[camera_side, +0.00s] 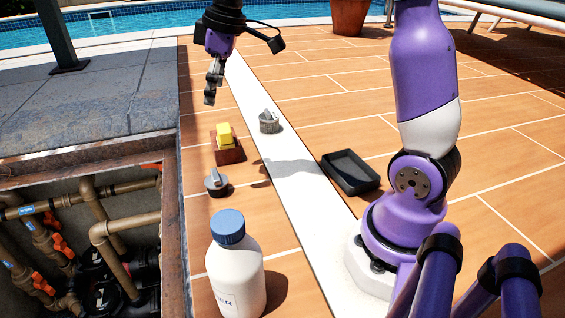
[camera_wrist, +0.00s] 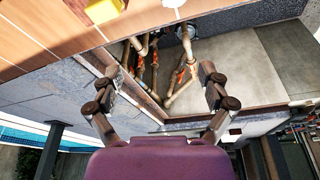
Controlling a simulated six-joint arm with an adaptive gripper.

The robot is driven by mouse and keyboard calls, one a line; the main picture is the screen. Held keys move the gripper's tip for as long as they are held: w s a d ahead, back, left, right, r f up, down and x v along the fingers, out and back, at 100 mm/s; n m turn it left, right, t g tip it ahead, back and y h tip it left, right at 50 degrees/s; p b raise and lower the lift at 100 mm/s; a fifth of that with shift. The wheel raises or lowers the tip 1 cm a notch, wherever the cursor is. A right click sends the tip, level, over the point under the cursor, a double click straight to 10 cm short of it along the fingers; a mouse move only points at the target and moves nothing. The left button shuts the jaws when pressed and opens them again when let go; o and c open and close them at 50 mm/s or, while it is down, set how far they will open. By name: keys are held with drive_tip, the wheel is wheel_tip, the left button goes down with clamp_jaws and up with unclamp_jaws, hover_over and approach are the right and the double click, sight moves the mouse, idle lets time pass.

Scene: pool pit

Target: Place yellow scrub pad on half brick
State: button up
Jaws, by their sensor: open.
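The yellow scrub pad (camera_side: 225,134) rests on top of the reddish-brown half brick (camera_side: 230,154) on the tiled deck beside the pit, in the side view. The pad also shows at the top edge of the wrist view (camera_wrist: 103,11). My gripper (camera_side: 211,88) is up in the air, beyond and above the pad and brick, apart from both. In the wrist view my gripper (camera_wrist: 165,88) has its two fingers spread wide with nothing between them. The half brick is mostly out of the wrist view.
A white bottle with a blue cap (camera_side: 237,265) stands in front. Two grey round knobbed parts, one dark (camera_side: 216,182) and one lighter (camera_side: 269,122), flank the brick. A black tray (camera_side: 350,172) lies right. The open pipe pit (camera_side: 85,235) is at left.

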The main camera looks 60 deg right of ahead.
drive_tip(key=s+a+f+m+t, duration=0.1)
drive_tip(key=s+a+m, duration=0.1)
drive_tip(key=s, duration=0.6)
drive_tip(key=s+a+f+m+t+h, duration=0.1)
drive_tip(key=s+a+f+m, duration=0.1)
drive_tip(key=s, duration=0.5)
drive_tip(key=shift+s+a+f+m+t, duration=0.2)
drive_tip(key=shift+s+a+m+t, duration=0.15)
drive_tip(key=shift+m, duration=0.45)
